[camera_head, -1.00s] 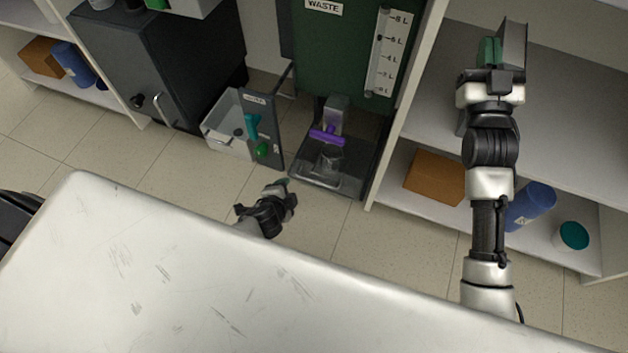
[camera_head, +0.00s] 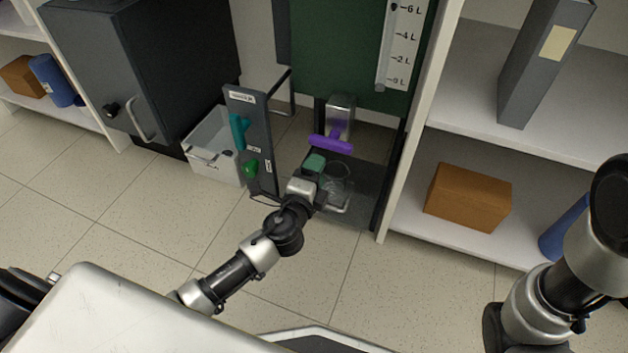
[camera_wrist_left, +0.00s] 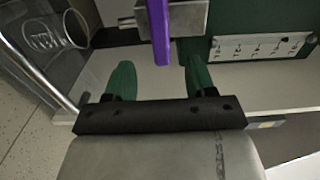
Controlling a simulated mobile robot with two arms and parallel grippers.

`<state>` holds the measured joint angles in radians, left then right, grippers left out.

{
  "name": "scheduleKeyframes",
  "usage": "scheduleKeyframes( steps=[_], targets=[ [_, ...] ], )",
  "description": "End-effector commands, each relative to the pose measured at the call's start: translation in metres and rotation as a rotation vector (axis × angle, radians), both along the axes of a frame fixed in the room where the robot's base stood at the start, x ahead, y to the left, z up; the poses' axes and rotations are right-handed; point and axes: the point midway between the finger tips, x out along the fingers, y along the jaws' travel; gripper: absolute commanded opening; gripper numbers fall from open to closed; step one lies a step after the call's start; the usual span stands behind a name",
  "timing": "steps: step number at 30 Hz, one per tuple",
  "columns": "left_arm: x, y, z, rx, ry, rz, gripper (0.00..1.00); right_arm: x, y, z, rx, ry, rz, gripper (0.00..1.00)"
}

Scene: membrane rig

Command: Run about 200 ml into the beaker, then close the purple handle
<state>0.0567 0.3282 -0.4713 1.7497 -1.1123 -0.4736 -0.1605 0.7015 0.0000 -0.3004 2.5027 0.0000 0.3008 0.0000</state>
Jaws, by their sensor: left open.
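The purple handle (camera_head: 330,143) lies crosswise on a grey metal valve block (camera_head: 341,112) below the green waste tank (camera_head: 335,60). The clear beaker (camera_head: 338,182) stands on the dark tray under it; I cannot make out any liquid level. My left gripper (camera_head: 316,163) is open, just in front of the handle and beside the beaker in the head view. In the left wrist view, the purple handle (camera_wrist_left: 159,35) is ahead of and between the green fingertips, with no grip on it. The beaker (camera_wrist_left: 52,28) shows at upper left there. My right gripper is out of view.
A dark upright panel (camera_head: 252,140) with teal and green handles stands left of the tray, beside a clear bin (camera_head: 212,150). Right of the tank is a shelf with an orange-brown box (camera_head: 468,196) and a grey binder (camera_head: 543,60). The tank's scale (camera_head: 402,45) shows litre marks.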

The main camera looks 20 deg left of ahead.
Motion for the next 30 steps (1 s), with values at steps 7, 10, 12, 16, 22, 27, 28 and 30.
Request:
scheduleKeyframes(
  steps=[7,10,12,16,22,27,28,30],
  targets=[
    [0.028,-0.001,0.0,0.0,0.0,0.0,0.55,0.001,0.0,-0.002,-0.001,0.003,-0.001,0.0],
    [0.04,-0.002,0.0,-0.001,0.001,-0.001,0.55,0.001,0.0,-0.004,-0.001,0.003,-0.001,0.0],
    [0.048,-0.002,0.0,-0.001,0.0,-0.001,0.55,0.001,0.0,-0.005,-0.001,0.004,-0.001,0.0],
    [0.063,-0.002,-0.001,-0.003,0.001,0.001,0.55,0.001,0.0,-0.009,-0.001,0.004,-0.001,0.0],
    [0.078,-0.003,-0.001,-0.003,0.002,-0.001,0.55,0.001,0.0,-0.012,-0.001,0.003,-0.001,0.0],
    [0.083,-0.003,0.0,-0.003,0.002,-0.001,0.55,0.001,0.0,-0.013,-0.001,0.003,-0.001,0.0],
    [0.083,-0.003,0.0,-0.003,0.002,-0.001,0.55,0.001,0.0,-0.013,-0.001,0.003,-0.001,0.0],
    [0.083,-0.003,0.0,-0.002,0.002,0.0,0.55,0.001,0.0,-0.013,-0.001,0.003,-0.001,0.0]
  ],
)
